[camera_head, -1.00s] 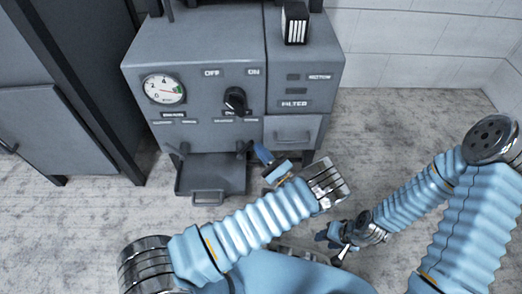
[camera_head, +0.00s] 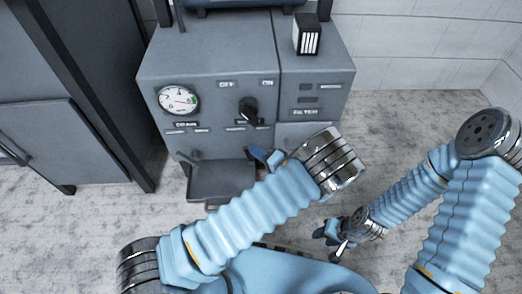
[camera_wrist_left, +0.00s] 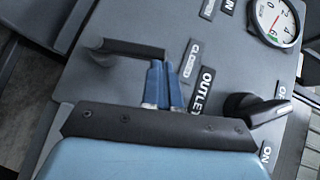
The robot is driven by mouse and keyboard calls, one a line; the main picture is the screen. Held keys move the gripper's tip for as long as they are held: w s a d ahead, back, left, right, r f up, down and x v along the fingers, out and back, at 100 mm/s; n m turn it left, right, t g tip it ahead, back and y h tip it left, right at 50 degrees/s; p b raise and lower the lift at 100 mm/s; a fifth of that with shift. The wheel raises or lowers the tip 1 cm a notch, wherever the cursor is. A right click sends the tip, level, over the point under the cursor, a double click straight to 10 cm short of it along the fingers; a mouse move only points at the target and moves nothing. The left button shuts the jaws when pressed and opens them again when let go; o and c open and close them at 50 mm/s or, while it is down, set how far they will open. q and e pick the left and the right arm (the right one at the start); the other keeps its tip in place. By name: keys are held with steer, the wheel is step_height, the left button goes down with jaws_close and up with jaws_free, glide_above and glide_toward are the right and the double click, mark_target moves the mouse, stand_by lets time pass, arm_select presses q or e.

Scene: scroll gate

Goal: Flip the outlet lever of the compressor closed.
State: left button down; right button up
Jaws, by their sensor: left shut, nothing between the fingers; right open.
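The grey compressor (camera_head: 210,60) stands ahead of me. Its black outlet lever (camera_wrist_left: 128,48) shows in the left wrist view, with the OUTLET label (camera_wrist_left: 202,92) beside it. In the head view the lever is mostly hidden behind my left gripper (camera_head: 260,154). That gripper is shut and empty. In the left wrist view its blue fingertips (camera_wrist_left: 163,66) are right at one end of the lever; I cannot tell whether they touch. My right gripper (camera_head: 329,236) is open and empty, low and well away from the compressor.
A black knob (camera_head: 248,108) and a round gauge (camera_head: 179,100) are on the front panel. A second lever (camera_head: 194,157) sits at the lower left, above an open tray (camera_head: 215,183). A dark cabinet (camera_head: 50,130) stands at the left. The floor at the right is clear.

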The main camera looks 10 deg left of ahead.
arm_select(q)
steer(key=a+n+h, duration=0.1)
steer(key=a+n+h+b, duration=0.1)
steer(key=shift+s+a+g+b, duration=0.3)
steer(key=shift+s, duration=0.1)
steer(key=shift+s+a+b, duration=0.1)
steer(key=shift+a+b, duration=0.25)
steer(key=shift+a, duration=0.1)
arm_select(e)
steer(key=shift+f, duration=1.1)
arm_select(q)
steer(key=shift+a, duration=0.1)
steer(key=shift+d+r, duration=0.2)
steer(key=p, duration=0.1)
glide_toward(246, 151)
steer(key=d+r, duration=0.3)
steer(key=r, duration=0.2)
steer(key=shift+s+f, duration=0.25)
steer(key=shift+s, duration=0.05)
arm_select(e)
steer(key=shift+s+d+r, duration=0.45)
steer(key=shift+d+r, duration=0.1)
steer(key=shift+r, duration=0.15)
